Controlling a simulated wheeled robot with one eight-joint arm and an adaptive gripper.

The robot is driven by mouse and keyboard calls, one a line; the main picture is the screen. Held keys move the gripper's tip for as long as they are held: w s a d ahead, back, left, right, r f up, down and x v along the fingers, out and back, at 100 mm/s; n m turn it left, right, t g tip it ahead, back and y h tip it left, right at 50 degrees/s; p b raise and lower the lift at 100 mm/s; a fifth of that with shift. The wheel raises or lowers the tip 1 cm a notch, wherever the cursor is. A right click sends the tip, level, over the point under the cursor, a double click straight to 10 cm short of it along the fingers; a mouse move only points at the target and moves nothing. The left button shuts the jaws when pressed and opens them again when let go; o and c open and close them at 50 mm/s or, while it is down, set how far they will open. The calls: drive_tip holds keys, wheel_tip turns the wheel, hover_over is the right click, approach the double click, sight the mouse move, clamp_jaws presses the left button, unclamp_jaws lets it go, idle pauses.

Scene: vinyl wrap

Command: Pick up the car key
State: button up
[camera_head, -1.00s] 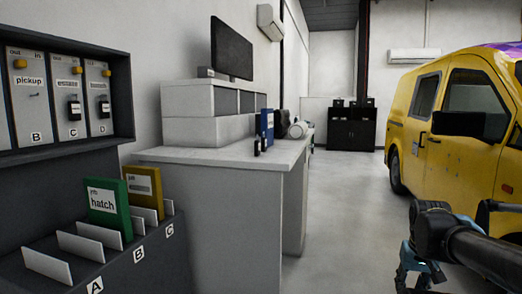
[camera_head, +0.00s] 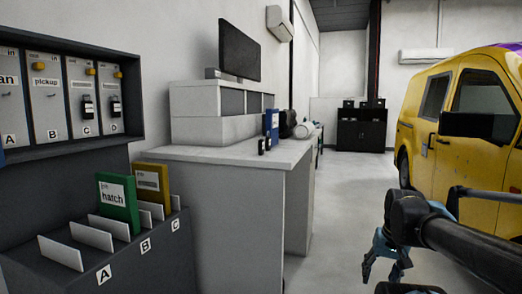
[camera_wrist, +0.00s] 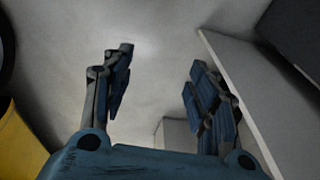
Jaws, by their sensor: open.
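Two more black key fobs hang on the wall board, one in slot C (camera_head: 87,108) and one in slot D (camera_head: 115,106). My gripper (camera_head: 384,274) is open and empty over the floor, right of the counter and apart from every key. Its two blue fingers are spread in the wrist view (camera_wrist: 160,60), with no key visible between them.
A dark rack (camera_head: 150,255) with green (camera_head: 118,205) and yellow folders stands at the front left. A yellow van (camera_head: 440,160) is on the right. The floor between is clear.

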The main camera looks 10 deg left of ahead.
drive_tip(key=w+a+r+m+y, duration=0.5)
drive_tip(key=w+a+r, duration=0.3)
drive_tip(key=a, duration=0.2)
drive_tip(key=m+y, duration=1.2)
drive_tip(key=m, duration=0.1)
approach(263, 142)
drive_tip(key=shift+g, duration=0.3)
drive_tip(key=a, duration=0.3)
drive_tip(key=w+a, duration=0.1)
drive_tip(key=a, duration=0.6)
drive_tip(key=shift+w+a, duration=0.3)
drive_tip(key=shift+a, duration=0.1)
drive_tip(key=shift+c, duration=0.5)
drive_tip(key=c, duration=1)
